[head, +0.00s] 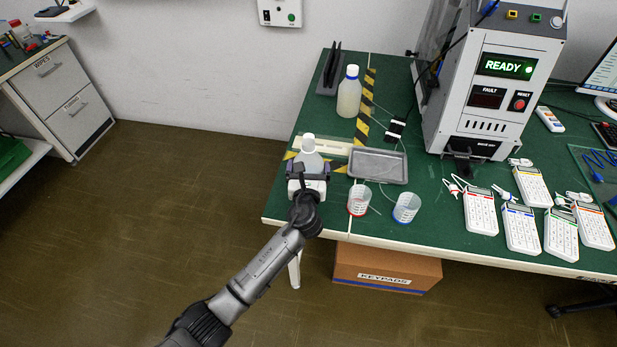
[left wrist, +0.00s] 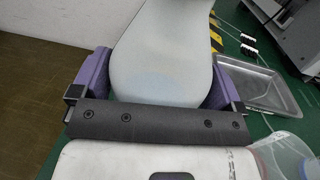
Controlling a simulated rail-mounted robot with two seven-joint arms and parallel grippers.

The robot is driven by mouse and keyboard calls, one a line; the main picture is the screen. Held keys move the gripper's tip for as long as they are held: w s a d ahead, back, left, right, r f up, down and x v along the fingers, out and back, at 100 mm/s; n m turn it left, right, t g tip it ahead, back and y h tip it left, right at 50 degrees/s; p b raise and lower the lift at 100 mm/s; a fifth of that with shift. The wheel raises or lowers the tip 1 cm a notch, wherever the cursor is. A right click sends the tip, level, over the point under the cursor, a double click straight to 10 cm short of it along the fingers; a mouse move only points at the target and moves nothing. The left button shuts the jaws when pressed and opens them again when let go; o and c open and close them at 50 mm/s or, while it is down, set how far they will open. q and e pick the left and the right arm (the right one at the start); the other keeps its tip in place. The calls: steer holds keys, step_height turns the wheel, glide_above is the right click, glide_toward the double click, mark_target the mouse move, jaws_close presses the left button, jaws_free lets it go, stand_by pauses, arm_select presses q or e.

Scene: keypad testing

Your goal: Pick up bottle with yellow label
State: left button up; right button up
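A pale translucent bottle with a white cap (head: 308,152) stands upright near the left edge of the green table. My left gripper (head: 308,170) reaches it from the front, with one finger on each side. In the left wrist view, the bottle's pale body (left wrist: 162,55) stands between the purple fingers (left wrist: 158,82), which are spread wide. Contact on the sides cannot be made out. No yellow label shows on either bottle. My right gripper is out of view.
A grey metal tray (head: 378,166) lies right of the gripper. Red-marked (head: 359,201) and blue-marked (head: 407,208) cups stand near the front edge. A black rack (head: 330,78) stands at the back left. The tester (head: 492,85) and several keypads (head: 522,229) fill the right side.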

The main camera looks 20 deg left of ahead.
mark_target(308, 162)
arm_select(q)
steer(key=c, duration=0.7)
step_height(308, 162, up, 5)
steer(key=p, duration=0.2)
steer(key=shift+f+p, duration=0.2)
steer(key=shift+p, duration=0.2)
steer(key=s+d+r+p, duration=0.3)
steer(key=d+r, duration=0.3)
steer(key=d, duration=0.4)
steer(key=a+f+m+p, duration=0.2)
steer(key=a+f+m, duration=0.1)
steer(key=f, duration=0.5)
steer(key=shift+s+a+f+t, duration=0.2)
steer(key=shift+s+a+t, duration=0.15)
steer(key=shift+a, duration=0.3)
